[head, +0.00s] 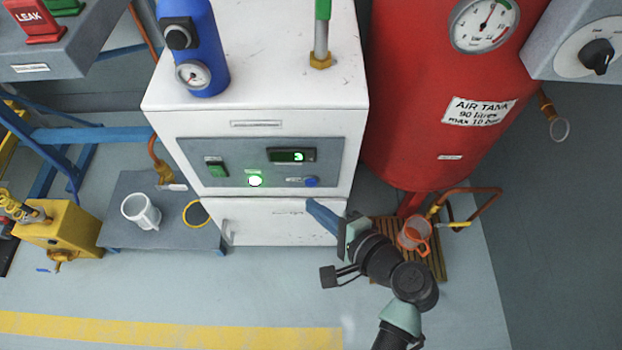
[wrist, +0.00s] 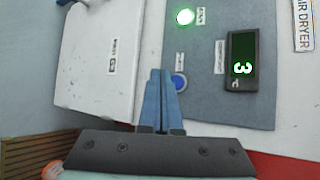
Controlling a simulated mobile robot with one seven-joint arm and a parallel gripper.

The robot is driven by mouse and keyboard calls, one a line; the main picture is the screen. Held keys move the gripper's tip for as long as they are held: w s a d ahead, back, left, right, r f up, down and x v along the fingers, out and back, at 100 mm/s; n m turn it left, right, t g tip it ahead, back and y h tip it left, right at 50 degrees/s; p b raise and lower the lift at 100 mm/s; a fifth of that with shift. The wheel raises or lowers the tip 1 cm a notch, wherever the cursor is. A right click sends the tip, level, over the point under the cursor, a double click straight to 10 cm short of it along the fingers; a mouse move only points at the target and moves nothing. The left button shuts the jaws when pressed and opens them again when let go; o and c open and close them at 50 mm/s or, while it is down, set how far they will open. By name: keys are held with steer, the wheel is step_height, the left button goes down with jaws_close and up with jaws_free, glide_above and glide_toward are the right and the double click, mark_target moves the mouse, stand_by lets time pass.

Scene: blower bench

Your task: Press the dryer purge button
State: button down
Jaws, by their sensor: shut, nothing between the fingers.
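The air dryer is a white cabinet (head: 270,80) with a grey control panel (head: 240,152). A round blue button (head: 311,181) sits at the panel's lower right, with a small label beside it that I cannot read clearly. In the wrist view the blue button (wrist: 179,82) shows just right of my fingertips, partly covered by them. My gripper (head: 310,203) is shut and empty, its blue fingers together. In the head view the tips are just below the button. In the wrist view my gripper (wrist: 160,72) points past the button's edge; I cannot tell whether they touch.
The panel also has a lit green lamp (head: 255,181), a green switch (head: 216,169) and a display (head: 291,155) reading 3. A red air tank (head: 420,130) stands close right. An orange jug (head: 414,236) sits beneath it. A white mug (head: 141,212) stands left.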

steer(key=s+p, duration=0.1)
steer(key=s, duration=0.2)
steer(key=shift+s, duration=0.25)
stand_by(0.7)
